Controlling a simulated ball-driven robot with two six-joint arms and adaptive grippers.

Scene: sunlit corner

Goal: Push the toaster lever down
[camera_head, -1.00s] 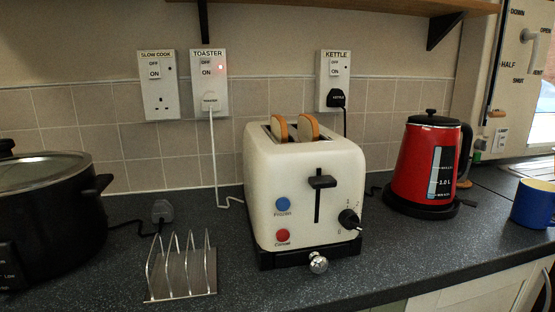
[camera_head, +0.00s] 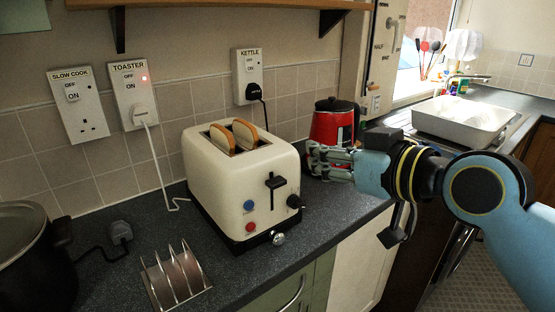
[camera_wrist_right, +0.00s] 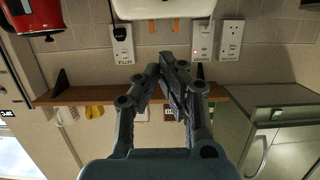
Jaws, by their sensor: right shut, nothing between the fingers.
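The cream toaster (camera_head: 225,190) stands on the dark counter with two slices of bread (camera_head: 234,137) in its slots. Its black lever (camera_head: 275,181) sits high on the front face, above the dial (camera_head: 294,201). My right gripper (camera_head: 312,160) is shut and empty, to the right of the toaster and in front of the red kettle (camera_head: 334,121), apart from the lever. In the right wrist view the gripper (camera_wrist_right: 168,60) is shut, and part of the toaster (camera_wrist_right: 162,9) shows at the top edge. My left gripper is not in view.
The toast rack (camera_head: 176,277) stands front left of the toaster, and the black slow cooker (camera_head: 28,245) is at the far left. The toaster's white cord (camera_head: 158,170) runs up to its wall switch (camera_head: 133,92). A sink with a white basin (camera_head: 462,117) is at the right.

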